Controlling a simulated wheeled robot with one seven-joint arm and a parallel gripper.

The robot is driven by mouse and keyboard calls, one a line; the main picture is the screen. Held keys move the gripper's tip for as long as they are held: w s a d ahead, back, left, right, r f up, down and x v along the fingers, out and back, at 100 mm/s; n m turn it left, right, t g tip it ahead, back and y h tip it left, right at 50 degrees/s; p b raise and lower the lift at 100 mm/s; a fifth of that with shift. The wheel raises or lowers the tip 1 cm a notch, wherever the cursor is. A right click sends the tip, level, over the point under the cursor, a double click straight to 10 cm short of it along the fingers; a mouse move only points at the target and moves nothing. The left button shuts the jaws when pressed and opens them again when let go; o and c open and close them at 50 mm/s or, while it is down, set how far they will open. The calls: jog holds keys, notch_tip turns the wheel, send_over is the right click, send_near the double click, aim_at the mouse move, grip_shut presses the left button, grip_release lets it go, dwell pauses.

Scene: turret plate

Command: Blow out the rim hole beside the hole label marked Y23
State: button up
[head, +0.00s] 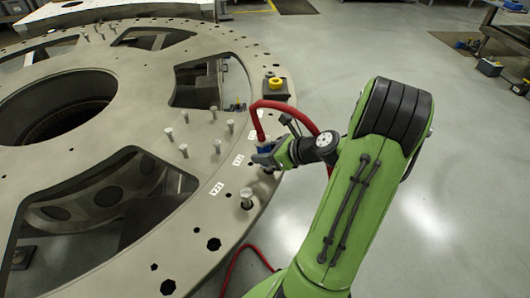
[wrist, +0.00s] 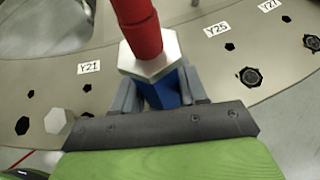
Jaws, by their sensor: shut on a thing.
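My gripper (wrist: 160,98) is shut on a blue tool (wrist: 162,92) with a pale hex collar and a red hose (wrist: 139,28) rising from it. In the head view my gripper (head: 268,155) holds it over the rim of the large round plate (head: 215,150). In the wrist view label Y21 (wrist: 88,67) lies left of the tool and label Y25 (wrist: 215,29) right of it. No Y23 can be read there; the tool and hose cover the plate between. In the head view a small blurred label (head: 238,159) lies just left of my gripper. The tool's tip and any hole under it are hidden.
A pale hex bolt (wrist: 57,120) stands on the rim left of the tool; several bolts (head: 183,150) stand further in. Dark rim holes (wrist: 250,76) show to the right. A yellow-topped item (head: 274,84) sits at the plate's far edge.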

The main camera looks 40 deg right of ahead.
aim_at(261, 132)
jog(key=shift+s+f, duration=0.1)
notch_tip(261, 132, up, 8)
jog(key=p, duration=0.9)
jog(key=shift+r, duration=0.2)
jog(key=shift+f, duration=0.1)
